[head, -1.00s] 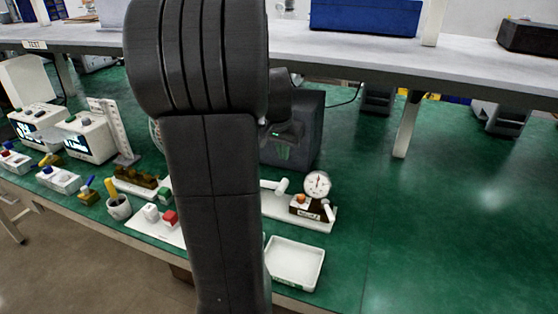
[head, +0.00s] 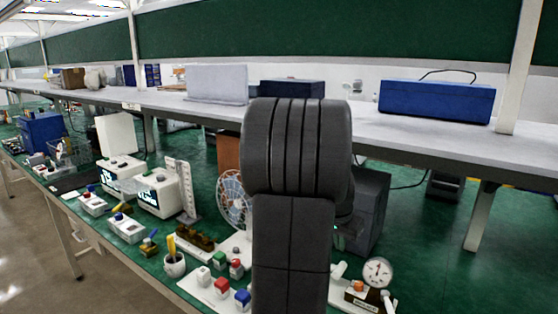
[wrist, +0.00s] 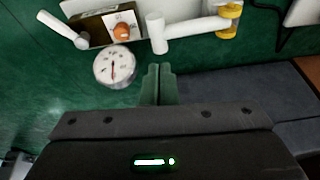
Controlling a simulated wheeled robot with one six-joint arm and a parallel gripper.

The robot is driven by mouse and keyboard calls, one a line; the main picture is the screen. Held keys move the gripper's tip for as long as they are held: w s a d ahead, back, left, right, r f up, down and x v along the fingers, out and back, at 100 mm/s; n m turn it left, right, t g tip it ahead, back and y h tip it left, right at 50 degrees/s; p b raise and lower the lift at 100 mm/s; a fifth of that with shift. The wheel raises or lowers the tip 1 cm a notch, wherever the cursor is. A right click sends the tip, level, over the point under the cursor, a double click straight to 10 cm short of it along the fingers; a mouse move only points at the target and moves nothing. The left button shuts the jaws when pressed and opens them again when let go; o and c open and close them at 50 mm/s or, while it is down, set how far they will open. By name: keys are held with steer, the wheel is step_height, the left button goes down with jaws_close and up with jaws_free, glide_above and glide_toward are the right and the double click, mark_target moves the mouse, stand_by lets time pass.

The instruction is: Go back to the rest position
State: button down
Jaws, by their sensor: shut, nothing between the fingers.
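My gripper (wrist: 159,84) shows in the wrist view with its two green fingers together and nothing between them. It is over the green bench, apart from the gauge. In the head view my dark arm fills the middle and hides the gripper. The round white gauge (head: 378,272) stands to the right of my arm; it also shows left of the fingers in the wrist view (wrist: 114,67).
A dark box (head: 372,205) stands behind my arm, and a fan (head: 234,198) to its left. White instruments (head: 158,194), a cup (head: 174,264) and a white plate with coloured buttons (head: 205,290) line the left front. A shelf (head: 420,133) crosses behind. Green bench is clear at right (head: 470,280).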

steer(key=f, duration=0.2)
steer(key=w+f+b, duration=0.1)
steer(key=f, duration=0.1)
steer(key=f+b, duration=0.1)
steer(key=f, duration=0.1)
steer(key=shift+w+a, duration=0.25)
steer(key=shift+w, duration=0.1)
steer(key=shift+s+d+f+b, duration=0.1)
steer(key=shift+f+b, duration=0.3)
steer(key=shift+f, duration=0.35)
steer(key=shift+r, duration=0.1)
